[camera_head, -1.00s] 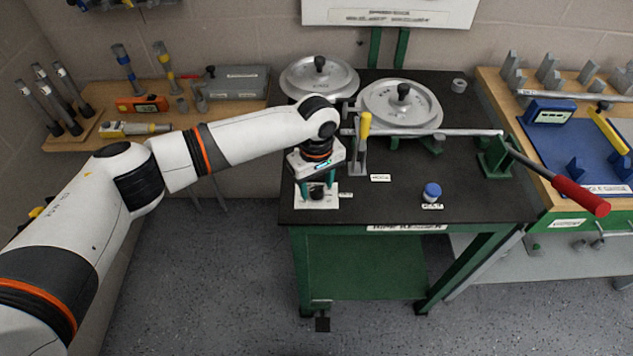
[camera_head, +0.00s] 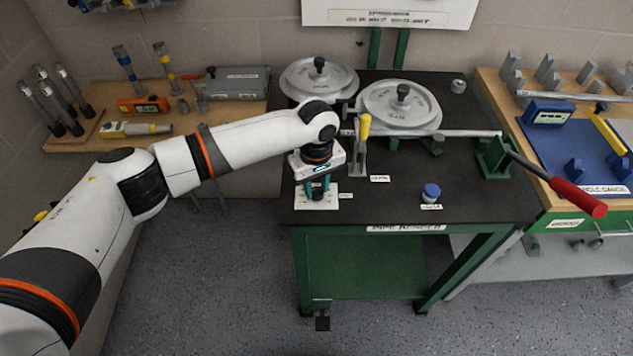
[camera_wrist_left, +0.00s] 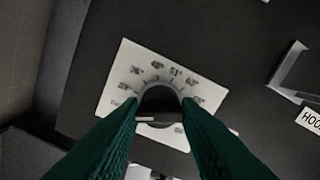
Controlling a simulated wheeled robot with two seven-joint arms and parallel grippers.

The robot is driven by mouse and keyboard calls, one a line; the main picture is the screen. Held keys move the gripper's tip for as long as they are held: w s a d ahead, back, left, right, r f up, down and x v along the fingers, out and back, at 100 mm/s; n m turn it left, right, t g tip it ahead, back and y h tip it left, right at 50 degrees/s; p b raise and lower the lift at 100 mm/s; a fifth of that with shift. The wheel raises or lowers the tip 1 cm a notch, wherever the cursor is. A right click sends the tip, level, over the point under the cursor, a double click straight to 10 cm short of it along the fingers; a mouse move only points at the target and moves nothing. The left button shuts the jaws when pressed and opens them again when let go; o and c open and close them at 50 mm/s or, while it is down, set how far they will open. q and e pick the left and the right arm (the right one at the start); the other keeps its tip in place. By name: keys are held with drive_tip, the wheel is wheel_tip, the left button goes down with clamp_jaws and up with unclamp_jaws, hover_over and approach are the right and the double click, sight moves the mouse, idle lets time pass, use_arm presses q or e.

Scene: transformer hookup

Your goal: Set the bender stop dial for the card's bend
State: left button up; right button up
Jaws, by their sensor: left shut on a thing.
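The stop dial's white plate (camera_head: 316,204) lies at the front left corner of the dark bender table. In the left wrist view the plate (camera_wrist_left: 121,77) carries a ring of small numbers and tick marks around a dark round knob (camera_wrist_left: 159,100). My left gripper (camera_head: 318,191) points down over the dial. Its green fingers (camera_wrist_left: 160,118) are shut on the knob, one on each side. The fingers hide the lower part of the plate, and I cannot tell the exact setting. My right gripper is not in view.
On the table (camera_head: 400,207) are two round grey bender shoes (camera_head: 402,108), a yellow-topped lever (camera_head: 364,128), a blue-capped item (camera_head: 431,191) and a long red-handled bar (camera_head: 578,197). A card-like board (camera_head: 390,17) on the wall is cut off above. The table's front middle is fairly clear.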

use_arm(q)
drive_tip(key=shift+s+r+m+p, duration=0.1)
drive_tip(key=shift+r+m+p, duration=0.1)
drive_tip(key=shift+m+p, duration=0.85)
drive_tip(key=m+p, duration=0.2)
drive_tip(key=m, duration=0.1)
drive_tip(key=shift+m, duration=0.35)
drive_tip(key=m+p, duration=0.1)
drive_tip(key=m, duration=0.2)
drive_tip(key=shift+f+m+p, duration=0.1)
drive_tip(key=shift+m+p, duration=0.2)
drive_tip(key=shift+p, duration=0.05)
drive_tip(key=m+p, duration=0.1)
drive_tip(key=m, duration=0.2)
drive_tip(key=shift+m, duration=0.4)
drive_tip(key=m, duration=0.4)
drive_tip(key=shift+p, duration=0.4)
drive_tip(key=m, duration=0.7)
drive_tip(key=shift+m, duration=2.3)
